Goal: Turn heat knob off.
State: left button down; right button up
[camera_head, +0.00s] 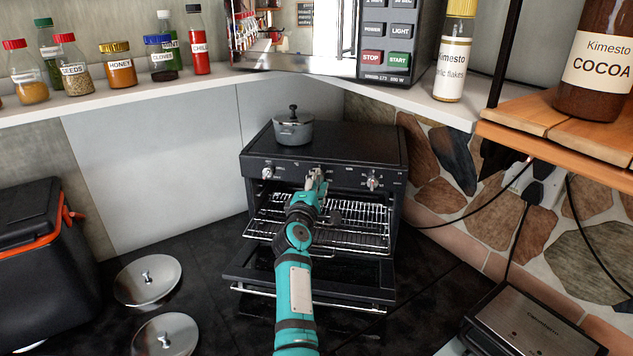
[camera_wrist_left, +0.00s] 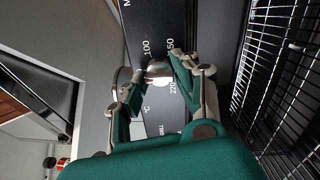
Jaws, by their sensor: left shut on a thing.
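The black oven (camera_head: 330,140) stands in the corner with its door open and wire racks showing. A silver heat knob (camera_wrist_left: 158,72) sits on its front panel, with the numbers 100, 150 and 220 and a °C mark around it in the left wrist view. My left gripper (camera_head: 316,182) reaches the middle of the panel and hides this knob in the head view. In the left wrist view its fingers (camera_wrist_left: 155,80) are shut on the knob from both sides. The knob's pointer mark is hard to make out. My right gripper is in neither view.
Two other knobs, left (camera_head: 267,173) and right (camera_head: 373,182), flank my gripper. The open oven door (camera_head: 310,272) and pulled-out rack (camera_head: 335,230) lie below my arm. A grey pot (camera_head: 293,128) stands on the oven top. Two round lids (camera_head: 147,280) lie at left.

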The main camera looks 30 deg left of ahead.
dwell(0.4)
pick_arm(q)
jog(key=c, duration=1)
grip_release()
